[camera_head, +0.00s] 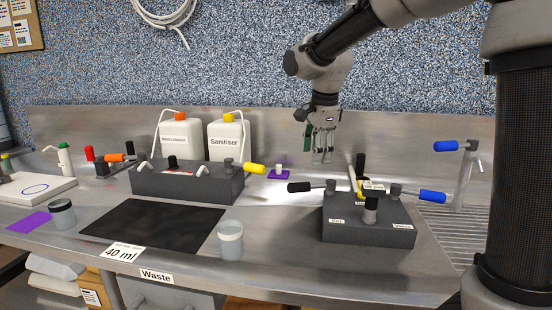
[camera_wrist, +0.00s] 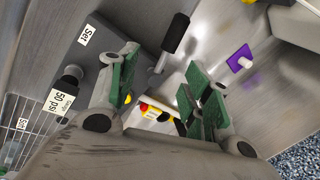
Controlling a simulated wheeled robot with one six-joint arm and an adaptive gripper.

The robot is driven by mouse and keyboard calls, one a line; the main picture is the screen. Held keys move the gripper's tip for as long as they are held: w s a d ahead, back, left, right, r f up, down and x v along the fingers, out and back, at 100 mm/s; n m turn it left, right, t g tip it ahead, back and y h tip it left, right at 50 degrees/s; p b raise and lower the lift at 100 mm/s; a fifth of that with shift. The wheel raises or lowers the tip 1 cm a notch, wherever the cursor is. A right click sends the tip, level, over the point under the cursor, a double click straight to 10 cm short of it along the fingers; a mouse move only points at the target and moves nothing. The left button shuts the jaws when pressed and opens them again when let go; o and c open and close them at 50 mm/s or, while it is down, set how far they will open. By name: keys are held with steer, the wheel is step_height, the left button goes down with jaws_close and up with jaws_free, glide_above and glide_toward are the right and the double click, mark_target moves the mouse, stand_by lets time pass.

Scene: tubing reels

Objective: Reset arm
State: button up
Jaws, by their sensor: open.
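My gripper (camera_head: 321,148) hangs from my arm in the upper right of the head view, pointing down. It is above the back of the steel bench, behind and left of the dark valve block (camera_head: 350,230) with black, yellow and blue handles. In the wrist view my gripper (camera_wrist: 155,95) is open, its green-padded fingers apart. A yellow, red and white item (camera_wrist: 153,110) shows beyond the gap, and it looks farther away than the fingertips. Nothing is held. A black handle (camera_wrist: 175,33) shows above the gap.
A longer block (camera_head: 188,185) with a yellow handle, two white jugs (the Sanitiser one (camera_head: 229,138)), a black mat (camera_head: 150,224) and two lidded jars (one (camera_head: 230,240)) stand left. A blue-handled tap (camera_head: 458,165) stands right. The air around my gripper looks clear.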

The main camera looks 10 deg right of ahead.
steer(key=s+d+r+n, duration=0.2)
steer(key=s+d+n, duration=0.5)
steer(key=s+d, duration=0.5)
steer(key=s+d+f+n, duration=0.1)
steer(key=s+n, duration=0.3)
steer(key=s, duration=0.4)
steer(key=s+d+f+n+t, duration=0.1)
steer(key=s+f+n, duration=0.3)
steer(key=s, duration=0.5)
steer(key=shift+d+n, duration=0.6)
steer(key=shift+d, duration=0.1)
